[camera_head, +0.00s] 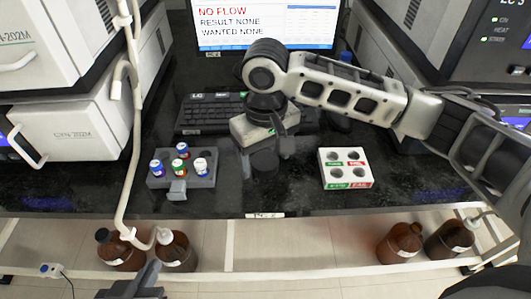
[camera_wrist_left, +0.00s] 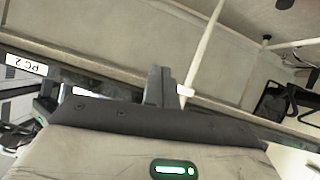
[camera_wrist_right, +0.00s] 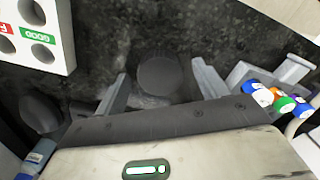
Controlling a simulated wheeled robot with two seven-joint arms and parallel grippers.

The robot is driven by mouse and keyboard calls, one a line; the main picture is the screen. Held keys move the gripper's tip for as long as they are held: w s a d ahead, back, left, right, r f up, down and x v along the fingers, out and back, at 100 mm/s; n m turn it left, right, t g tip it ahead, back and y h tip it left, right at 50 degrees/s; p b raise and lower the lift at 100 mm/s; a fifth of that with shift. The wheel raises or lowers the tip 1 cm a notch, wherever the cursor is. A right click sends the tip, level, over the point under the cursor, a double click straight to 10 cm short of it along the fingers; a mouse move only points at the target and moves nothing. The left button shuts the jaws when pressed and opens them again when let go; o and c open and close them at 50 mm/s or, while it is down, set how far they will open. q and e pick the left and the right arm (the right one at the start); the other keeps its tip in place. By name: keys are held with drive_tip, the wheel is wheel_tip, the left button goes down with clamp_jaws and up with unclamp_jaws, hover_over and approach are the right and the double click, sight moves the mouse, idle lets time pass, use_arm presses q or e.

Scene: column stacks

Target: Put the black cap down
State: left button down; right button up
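The black cap (camera_head: 264,163) is a dark round piece low over the black counter, below my right gripper (camera_head: 267,148). In the right wrist view the cap (camera_wrist_right: 158,73) shows as a dark disc between the two grey fingers (camera_wrist_right: 160,80). A gap shows on each side of it, so the fingers look open and apart from it. The cap appears to rest on the counter, though its underside is hidden. My left gripper (camera_head: 140,284) is low at the front, away from the counter. In the left wrist view its fingers (camera_wrist_left: 160,85) are together and empty.
A grey rack (camera_head: 181,180) with several coloured-cap vials stands left of the cap. A white tray (camera_head: 346,171) with round holes and GOOD and FAIL labels stands right. A keyboard (camera_head: 211,112) lies behind. Brown bottles (camera_head: 400,243) stand below the counter's front edge.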

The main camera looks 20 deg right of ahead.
sight(265, 161)
use_arm(q)
drive_tip(key=shift+f, duration=0.15)
use_arm(e)
drive_tip(key=shift+r, duration=0.45)
wheel_tip(265, 161, up, 2)
drive_tip(key=p, duration=0.3)
drive_tip(key=shift+r, duration=0.1)
use_arm(q)
wheel_tip(265, 161, up, 7)
drive_tip(key=a+g+y+p, duration=0.1)
drive_tip(key=a+p, duration=0.1)
drive_tip(key=p, duration=1.2)
drive_tip(key=shift+s+m+g, duration=0.3)
drive_tip(key=shift+s, duration=0.15)
use_arm(e)
wheel_tip(265, 161, up, 9)
